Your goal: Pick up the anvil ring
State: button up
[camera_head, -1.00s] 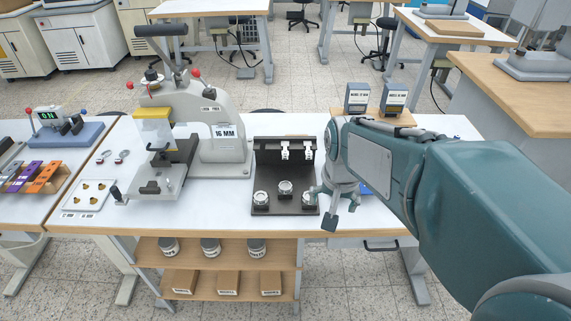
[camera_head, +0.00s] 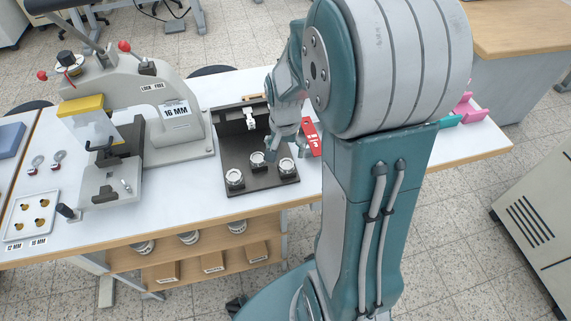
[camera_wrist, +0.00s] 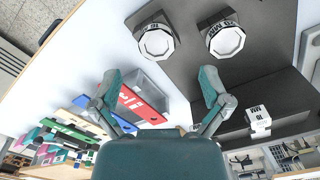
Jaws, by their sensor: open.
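Three silver, ring-shaped pieces stand on the black tray (camera_head: 232,150): a left one (camera_head: 235,178), a middle one (camera_head: 257,159) and a right one (camera_head: 287,166). I cannot tell which is the anvil ring. My gripper (camera_head: 271,151) is above the tray's right side, close to the middle and right pieces. In the wrist view my gripper (camera_wrist: 161,80) has its fingers spread, with nothing between them.
The tray's upright back holds a white fitting (camera_head: 250,117). A grey press (camera_head: 140,100) marked 16 MM stands to the left. A white plate with gold pieces (camera_head: 18,228) lies at far left. A red item (camera_head: 311,138) lies right of the tray. The right tabletop has bare room.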

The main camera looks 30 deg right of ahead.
aim_at(286, 165)
jog(key=shift+s+d+f, duration=0.1)
jog(key=shift+d+f, duration=0.05)
jog(key=shift+f, duration=2.6)
grip_shut()
